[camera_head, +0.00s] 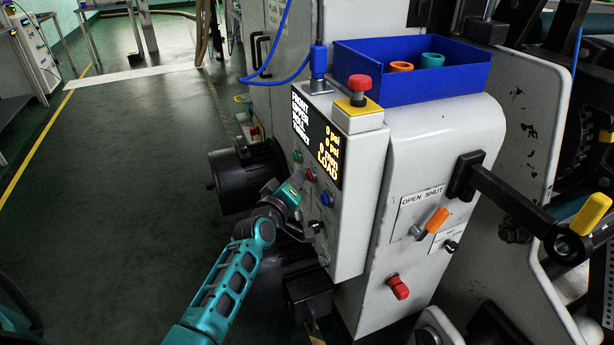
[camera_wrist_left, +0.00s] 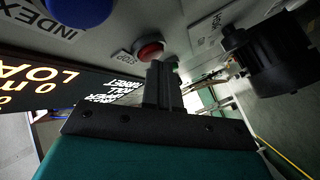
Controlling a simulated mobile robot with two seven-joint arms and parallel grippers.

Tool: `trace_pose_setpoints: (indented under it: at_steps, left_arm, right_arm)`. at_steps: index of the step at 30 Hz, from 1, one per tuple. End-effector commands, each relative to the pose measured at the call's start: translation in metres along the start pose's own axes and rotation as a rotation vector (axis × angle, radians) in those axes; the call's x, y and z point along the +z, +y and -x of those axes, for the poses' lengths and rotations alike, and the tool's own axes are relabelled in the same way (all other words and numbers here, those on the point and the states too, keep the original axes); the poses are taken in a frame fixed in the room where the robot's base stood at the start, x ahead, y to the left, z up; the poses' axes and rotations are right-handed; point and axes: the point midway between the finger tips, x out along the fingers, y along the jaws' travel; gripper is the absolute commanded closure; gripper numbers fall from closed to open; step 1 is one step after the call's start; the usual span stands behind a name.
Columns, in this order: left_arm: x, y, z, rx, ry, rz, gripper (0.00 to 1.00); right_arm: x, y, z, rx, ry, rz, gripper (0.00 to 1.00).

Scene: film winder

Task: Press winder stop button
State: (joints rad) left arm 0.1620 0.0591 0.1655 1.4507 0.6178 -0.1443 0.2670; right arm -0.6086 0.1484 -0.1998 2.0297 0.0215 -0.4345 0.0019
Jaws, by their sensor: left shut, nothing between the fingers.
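The winder's control box (camera_head: 365,200) carries a column of buttons under its lit display. The red stop button (camera_head: 309,175) sits between a green button (camera_head: 297,156) and a blue button (camera_head: 326,199). In the left wrist view the red button (camera_wrist_left: 150,51) is beside a "STOP" label. My left gripper (camera_head: 298,187) is at the panel front, close to the red button. In the left wrist view its fingers (camera_wrist_left: 162,70) are together and empty, with tips right by the red button, partly overlapping it. I cannot tell whether they touch. My right gripper is out of view.
A red mushroom button (camera_head: 360,85) stands on top of the box. A blue bin (camera_head: 425,72) holds orange and teal rings. Black motors (camera_head: 245,175) lie left of the panel. The floor (camera_head: 120,200) at left is clear.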

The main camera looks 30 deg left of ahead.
Motion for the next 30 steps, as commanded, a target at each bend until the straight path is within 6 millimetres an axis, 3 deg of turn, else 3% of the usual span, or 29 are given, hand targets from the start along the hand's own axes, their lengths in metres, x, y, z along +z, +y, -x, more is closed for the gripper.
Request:
trace_pose_setpoints:
  at_steps: [18,30]
  left_arm:
    - [-0.008,-0.009,0.012,-0.001,-0.001,-0.001,1.0]
    - [-0.027,-0.028,0.038,-0.002,-0.001,-0.003,1.0]
  right_arm:
    - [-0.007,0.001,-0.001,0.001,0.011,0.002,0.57]
    - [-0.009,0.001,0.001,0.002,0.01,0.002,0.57]
